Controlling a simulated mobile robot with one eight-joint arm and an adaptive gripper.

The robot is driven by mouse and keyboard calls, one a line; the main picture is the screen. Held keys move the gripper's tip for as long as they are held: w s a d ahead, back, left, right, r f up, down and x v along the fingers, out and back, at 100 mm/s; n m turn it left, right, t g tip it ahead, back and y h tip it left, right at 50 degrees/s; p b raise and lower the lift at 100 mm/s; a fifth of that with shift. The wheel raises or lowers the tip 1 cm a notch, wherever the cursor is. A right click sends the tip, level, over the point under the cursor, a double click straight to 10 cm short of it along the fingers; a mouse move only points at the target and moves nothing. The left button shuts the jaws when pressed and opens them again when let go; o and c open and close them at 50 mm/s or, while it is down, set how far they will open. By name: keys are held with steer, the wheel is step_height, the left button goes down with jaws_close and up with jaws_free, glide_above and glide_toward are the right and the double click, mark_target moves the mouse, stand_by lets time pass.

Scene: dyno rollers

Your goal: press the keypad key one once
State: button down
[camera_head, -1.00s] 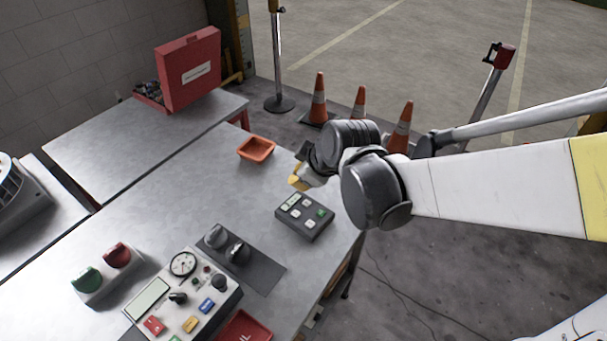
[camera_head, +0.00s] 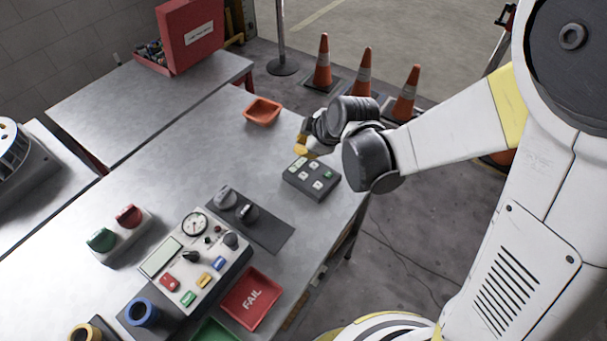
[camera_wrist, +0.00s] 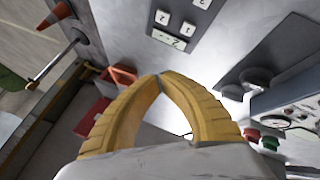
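An orange tray (camera_head: 262,111) lies beyond the keypad. A control panel (camera_head: 194,262), a dark plate with knobs (camera_head: 252,219) and a red FAIL tray (camera_head: 250,299) are nearer. Traffic cones (camera_head: 364,74) stand on the floor behind. The table between tray and panel is clear.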

steer(key=b, duration=0.7)
glide_toward(298, 169)
steer(key=x, duration=0.5)
steer(key=shift+w+a, duration=0.25)
steer(key=shift+w, duration=0.1)
stand_by(0.3)
steer(key=shift+f, duration=0.35)
steer(key=shift+f+b, duration=0.4)
steer(key=shift+b, duration=0.2)
stand_by(0.3)
steer(key=shift+r, duration=0.2)
steer(key=shift+r+p, duration=0.6)
steer(key=shift+r, duration=0.05)
steer(key=shift+r, duration=0.1)
step_height(298, 169, up, 5)
steer(key=p, duration=0.4)
